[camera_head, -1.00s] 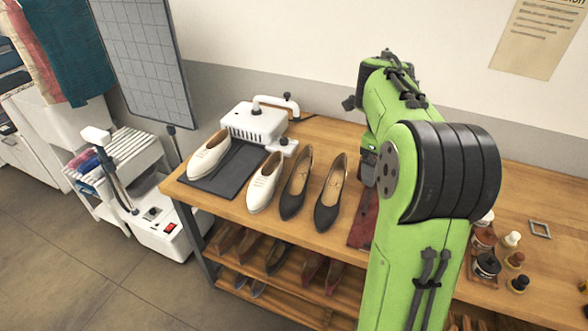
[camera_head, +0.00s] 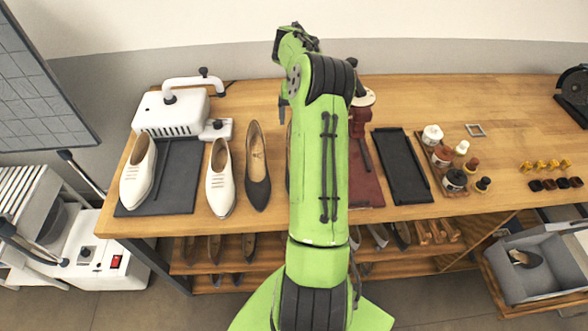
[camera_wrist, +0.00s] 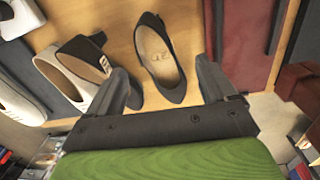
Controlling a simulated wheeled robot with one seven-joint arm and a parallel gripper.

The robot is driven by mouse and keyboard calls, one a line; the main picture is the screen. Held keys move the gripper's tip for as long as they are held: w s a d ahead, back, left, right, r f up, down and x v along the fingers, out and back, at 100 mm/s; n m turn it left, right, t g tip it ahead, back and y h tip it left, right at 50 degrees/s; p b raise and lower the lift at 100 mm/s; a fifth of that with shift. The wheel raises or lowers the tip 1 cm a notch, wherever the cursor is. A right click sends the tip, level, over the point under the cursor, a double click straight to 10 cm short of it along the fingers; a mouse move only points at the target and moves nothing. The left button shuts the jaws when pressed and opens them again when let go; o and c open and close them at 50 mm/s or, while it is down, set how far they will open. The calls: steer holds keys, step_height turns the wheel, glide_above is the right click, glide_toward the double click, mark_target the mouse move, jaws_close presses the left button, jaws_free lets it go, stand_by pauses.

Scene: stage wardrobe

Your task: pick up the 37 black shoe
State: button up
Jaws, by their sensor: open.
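One black shoe (camera_head: 257,168) is in plain sight in the head view; the other is almost wholly hidden behind my arm. In the wrist view, one black shoe (camera_wrist: 172,82) lies between the spread fingers of my gripper (camera_wrist: 160,68), with a dark mark on its tan insole. The fingers look apart from it. Another black shoe (camera_wrist: 82,47) is at the left, partly behind the left finger. I cannot read the sizes. In the head view my arm hides most of the gripper.
White shoes (camera_head: 220,180) stand to the left, one on a dark mat (camera_head: 178,185) by a white device (camera_head: 172,112). Right of my arm are a black tray (camera_head: 402,165), several bottles and jars (camera_head: 455,181), and a grey crate (camera_head: 540,262) lower down.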

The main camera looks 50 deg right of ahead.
steer(key=f, duration=0.6)
steer(key=w+f, duration=0.1)
steer(key=f, duration=0.3)
steer(key=shift+a, duration=0.25)
steer(key=shift+s+r, duration=0.1)
steer(key=c, duration=1.1)
steer(key=shift+r, duration=0.1)
steer(key=shift+c, duration=0.2)
